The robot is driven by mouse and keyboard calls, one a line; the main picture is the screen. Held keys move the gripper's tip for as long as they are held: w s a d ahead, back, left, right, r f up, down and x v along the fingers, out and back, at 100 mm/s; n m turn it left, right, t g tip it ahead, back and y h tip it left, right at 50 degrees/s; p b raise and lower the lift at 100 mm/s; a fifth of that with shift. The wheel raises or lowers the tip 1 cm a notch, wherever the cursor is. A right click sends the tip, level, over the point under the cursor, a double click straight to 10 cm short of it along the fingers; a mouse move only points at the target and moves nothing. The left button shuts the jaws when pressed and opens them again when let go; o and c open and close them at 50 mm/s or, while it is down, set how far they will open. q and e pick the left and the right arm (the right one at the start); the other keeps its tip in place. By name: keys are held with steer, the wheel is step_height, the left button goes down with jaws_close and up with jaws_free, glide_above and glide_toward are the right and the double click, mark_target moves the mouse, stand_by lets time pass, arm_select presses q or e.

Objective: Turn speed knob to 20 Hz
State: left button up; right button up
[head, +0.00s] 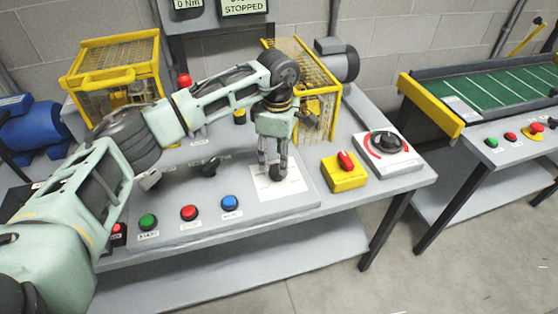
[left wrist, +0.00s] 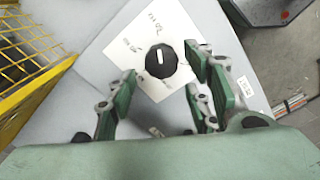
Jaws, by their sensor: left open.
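The speed knob (left wrist: 161,61) is a round black knob with a white pointer line on a white scale plate (left wrist: 120,40). In the left wrist view it lies just beyond and between my open fingers. The printing on the plate is too small to read. My left gripper (left wrist: 158,92) is open and empty and points down at the knob. In the head view my left gripper (head: 273,163) hangs over the white plate (head: 292,184), and its fingers partly hide the knob (head: 278,173). I cannot tell if a finger touches it. My right gripper is not in view.
Green (head: 148,221), red (head: 189,212) and blue (head: 230,202) buttons line the panel front. A yellow box with a red switch (head: 345,165) and a grey box with a black rotary switch (head: 388,145) stand to the right. Yellow cages (head: 113,65) stand behind. A display (head: 244,6) reads STOPPED.

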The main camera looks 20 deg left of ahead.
mark_target(278, 167)
arm_select(q)
steer(key=f, duration=0.4)
steer(key=shift+w+p, duration=0.25)
steer(key=shift+p, duration=0.05)
steer(key=shift+f, duration=0.2)
steer(key=c, duration=0.9)
steer(key=shift+c, duration=0.8)
steer(key=shift+r, duration=0.1)
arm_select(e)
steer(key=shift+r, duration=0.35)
